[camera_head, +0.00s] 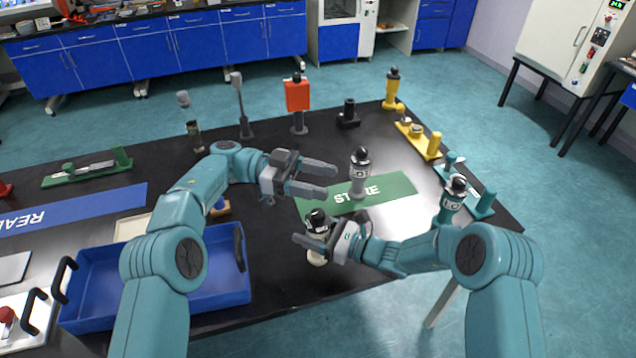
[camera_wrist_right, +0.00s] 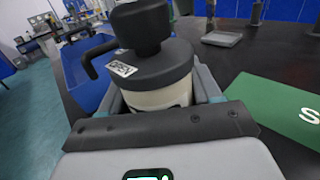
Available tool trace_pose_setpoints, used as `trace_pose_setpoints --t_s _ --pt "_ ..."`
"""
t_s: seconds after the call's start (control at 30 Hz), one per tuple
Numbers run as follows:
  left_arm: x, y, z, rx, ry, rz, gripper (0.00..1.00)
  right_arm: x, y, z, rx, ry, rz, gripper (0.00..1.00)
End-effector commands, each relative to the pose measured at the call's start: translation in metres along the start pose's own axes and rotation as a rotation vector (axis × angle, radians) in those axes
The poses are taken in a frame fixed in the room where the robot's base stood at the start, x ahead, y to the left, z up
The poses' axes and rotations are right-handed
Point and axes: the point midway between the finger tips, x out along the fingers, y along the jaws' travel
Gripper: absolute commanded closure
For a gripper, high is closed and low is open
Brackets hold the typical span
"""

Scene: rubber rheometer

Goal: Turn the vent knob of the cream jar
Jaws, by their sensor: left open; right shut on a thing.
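The cream jar (camera_head: 317,259) has a cream body and a black lid with a black knob (camera_head: 316,216) on top. My right gripper (camera_head: 318,244) is shut around its body. In the right wrist view the jar's cream body (camera_wrist_right: 160,97) sits between the fingers, under the wide black lid (camera_wrist_right: 155,68). The black knob (camera_wrist_right: 141,24) stands clear above it. A small white label with lettering, possibly "OPEN", is on the lid. My left gripper (camera_head: 322,181) is open and empty, above and behind the jar. The jar's base contact with the table is unclear.
A grey jar (camera_head: 359,184) stands on the green STORE mat (camera_head: 395,188) behind my right gripper. A blue tray (camera_head: 205,299) lies left of the cream jar. A red block on a stand (camera_head: 297,96) is farther back.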

Motion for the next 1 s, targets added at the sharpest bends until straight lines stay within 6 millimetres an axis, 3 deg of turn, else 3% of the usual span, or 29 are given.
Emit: trace_pose_setpoints --t_s 0.13,0.23,0.43,0.57,0.67,0.77,0.87,1.0 --pt "0.004 0.001 -0.003 0.005 0.026 0.003 0.40 0.000 0.000 0.000 0.000 0.001 -0.001 0.72" --pt "0.017 0.004 -0.017 0.031 0.124 0.005 0.40 0.000 0.000 0.000 0.000 0.000 -0.001 0.72" --pt "0.050 0.009 -0.062 0.101 0.490 -0.105 0.40 0.000 0.000 0.000 0.000 0.000 -0.001 0.72" --pt "0.058 0.008 -0.072 0.112 0.687 -0.300 0.40 0.000 0.000 0.000 0.000 0.000 0.000 0.72" --pt "0.058 0.007 -0.063 0.100 0.770 -0.501 0.40 0.000 0.000 0.000 0.000 0.000 0.000 0.72" --pt "0.053 0.010 -0.042 0.077 0.780 -0.733 0.40 0.000 0.000 0.000 0.000 0.000 0.000 0.72" --pt "0.047 0.020 -0.012 0.049 0.712 -0.973 0.40 0.000 0.000 0.000 0.000 0.000 0.000 0.72" --pt "0.033 0.048 0.037 0.015 0.501 -1.270 0.40 0.000 0.000 0.000 0.000 0.000 0.000 0.72"
